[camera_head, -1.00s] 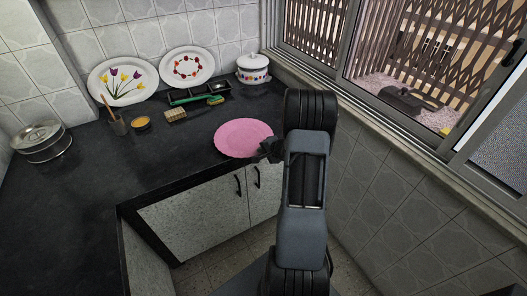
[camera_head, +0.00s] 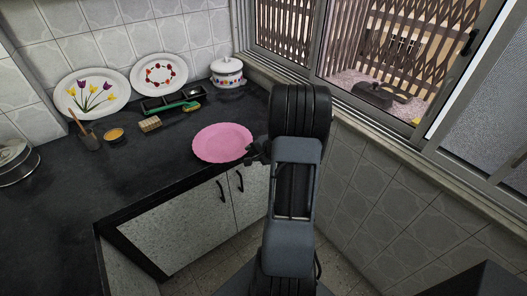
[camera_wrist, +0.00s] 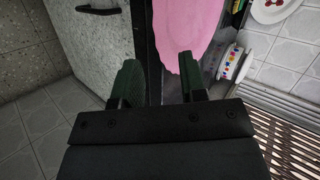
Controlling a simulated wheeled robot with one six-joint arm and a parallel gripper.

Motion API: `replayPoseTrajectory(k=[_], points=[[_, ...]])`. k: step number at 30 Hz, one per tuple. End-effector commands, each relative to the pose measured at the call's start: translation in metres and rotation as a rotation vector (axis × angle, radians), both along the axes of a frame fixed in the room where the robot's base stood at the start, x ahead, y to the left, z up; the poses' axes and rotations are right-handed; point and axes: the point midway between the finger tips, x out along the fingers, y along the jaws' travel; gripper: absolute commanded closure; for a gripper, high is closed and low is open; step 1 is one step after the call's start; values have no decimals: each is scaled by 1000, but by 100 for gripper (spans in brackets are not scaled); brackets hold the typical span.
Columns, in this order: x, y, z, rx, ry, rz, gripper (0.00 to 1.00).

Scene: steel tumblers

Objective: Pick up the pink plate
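The pink plate (camera_head: 222,143) lies flat on the dark counter near its front edge, just left of my arm in the head view. It also shows at the top of the wrist view (camera_wrist: 188,30), partly cut off by the frame. My gripper (camera_wrist: 160,78) is open, with its two fingers apart and the counter's front edge showing between them. The right finger looks close to the plate's rim; I cannot tell whether they touch. In the head view my gripper (camera_head: 257,150) is at the plate's right rim, mostly hidden by my arm.
Two decorated plates lean on the wall. A window (camera_head: 370,60) and tiled wall stand to the right.

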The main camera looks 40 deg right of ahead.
Motion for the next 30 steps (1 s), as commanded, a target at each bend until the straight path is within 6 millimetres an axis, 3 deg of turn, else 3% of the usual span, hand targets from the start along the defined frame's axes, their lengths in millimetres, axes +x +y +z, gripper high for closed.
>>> replayPoseTrajectory(k=[6, 12, 27, 30], points=[[-30, -6, 24, -1, -1, -3, 61], [-46, -8, 36, -1, 0, -1, 61], [-52, -9, 41, 1, 1, 2, 64], [-48, 3, 45, -8, 9, 42, 67]])
